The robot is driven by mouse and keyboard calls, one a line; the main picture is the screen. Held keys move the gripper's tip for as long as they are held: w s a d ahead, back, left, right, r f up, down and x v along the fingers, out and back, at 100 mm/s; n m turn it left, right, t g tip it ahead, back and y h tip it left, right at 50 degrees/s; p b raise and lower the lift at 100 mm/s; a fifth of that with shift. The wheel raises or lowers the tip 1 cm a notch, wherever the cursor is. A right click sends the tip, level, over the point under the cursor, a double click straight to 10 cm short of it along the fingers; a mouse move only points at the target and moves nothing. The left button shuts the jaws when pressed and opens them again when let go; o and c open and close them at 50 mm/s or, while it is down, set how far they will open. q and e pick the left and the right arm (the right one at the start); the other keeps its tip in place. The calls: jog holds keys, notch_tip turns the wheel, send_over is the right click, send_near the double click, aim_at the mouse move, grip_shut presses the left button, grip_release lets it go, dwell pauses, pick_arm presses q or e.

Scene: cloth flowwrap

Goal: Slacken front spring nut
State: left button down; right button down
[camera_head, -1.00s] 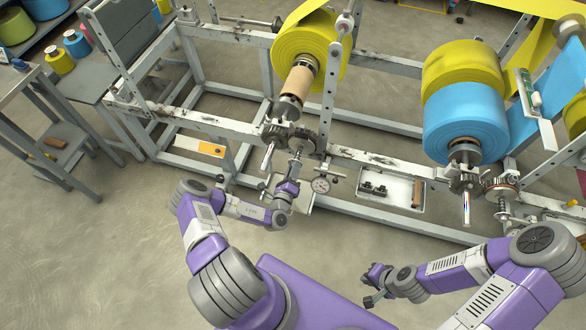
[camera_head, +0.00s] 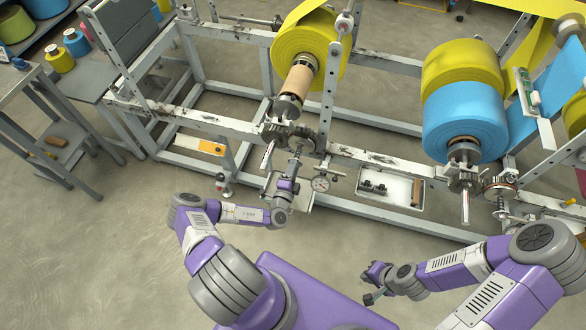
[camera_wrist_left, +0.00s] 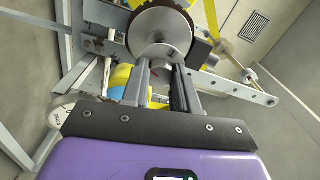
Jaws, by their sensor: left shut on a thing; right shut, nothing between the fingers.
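The front spring nut sits on the spindle below the brake drum (camera_head: 301,140) of the front roll stand in the head view. My left gripper (camera_head: 294,168) is at this spindle, its fingers around its lower end. In the left wrist view the two fingers (camera_wrist_left: 162,85) close around the spindle end below the round grey drum face (camera_wrist_left: 160,52). The nut itself is mostly hidden between the fingers. My right gripper (camera_head: 370,286) is shut and empty, low in front of the frame, away from the machine.
A yellow roll (camera_head: 300,50) is above the spindle. A white tray (camera_head: 390,190) is on the frame further right. Yellow and blue rolls (camera_head: 465,120) stand at right. The floor in front is clear.

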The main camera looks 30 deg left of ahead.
dwell(0.3)
pick_arm(q)
jog(key=c, duration=0.9)
grip_release()
jog(key=shift+o, duration=0.2)
jog(key=p+v, duration=0.1)
jog(key=v, duration=0.6)
jog(key=shift+s, duration=0.25)
